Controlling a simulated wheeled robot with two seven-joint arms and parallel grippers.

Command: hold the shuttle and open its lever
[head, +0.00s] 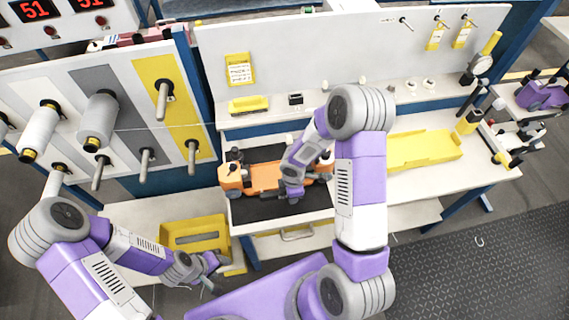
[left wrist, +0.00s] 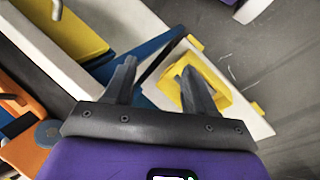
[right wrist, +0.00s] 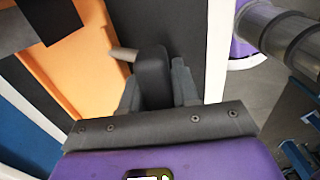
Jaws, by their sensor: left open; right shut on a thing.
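The orange shuttle (head: 262,177) lies on a black mat on the bench, its right part hidden by my right arm. It also shows at the lower left of the left wrist view (left wrist: 25,150) and as an orange body in the right wrist view (right wrist: 75,70). My right gripper (head: 292,190) is at the shuttle's right part. In the right wrist view it is shut on a dark block (right wrist: 152,75) beside the orange body. I cannot tell the lever apart for certain. My left gripper (head: 213,262) is open and empty, in front of and below the shuttle.
A yellow bin (head: 194,236) stands on a low shelf beside my left gripper. A drawer handle (head: 297,233) is under the bench front. A yellow tray (head: 425,149) lies at the bench's right. A spool panel (head: 120,125) stands at the left. The floor mat at the right is mostly clear.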

